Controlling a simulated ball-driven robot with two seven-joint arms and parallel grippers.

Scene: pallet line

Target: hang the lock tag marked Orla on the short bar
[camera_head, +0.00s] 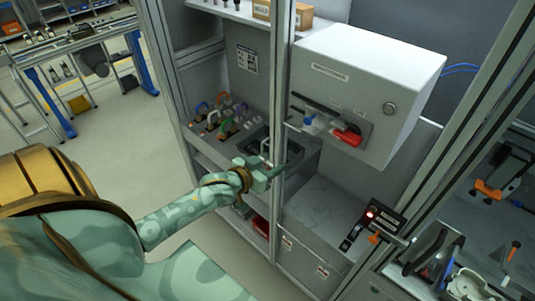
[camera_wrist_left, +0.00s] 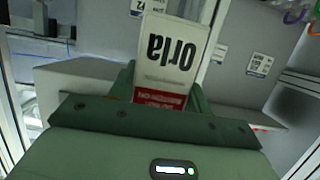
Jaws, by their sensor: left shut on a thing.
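My left gripper (camera_head: 272,174) reaches in from the left, beside the upright post of the frame. It is shut on the lock tag marked Orla. In the left wrist view the tag (camera_wrist_left: 172,50) stands up between the fingers (camera_wrist_left: 160,88), white with black lettering upside down and a red band at its lower end. In the head view the tag is too small or hidden to make out. A grey box (camera_head: 375,85) carries a dark lever with a red grip (camera_head: 347,137) and a blue part (camera_head: 312,121). I cannot tell which part is the short bar.
Several coloured padlocks (camera_head: 222,115) stand on the grey shelf left of the post (camera_head: 279,130). A dark tray (camera_head: 262,147) lies behind my gripper. A panel with a lit red lamp (camera_head: 371,214) is at the lower right. The counter under the box (camera_head: 325,210) is clear.

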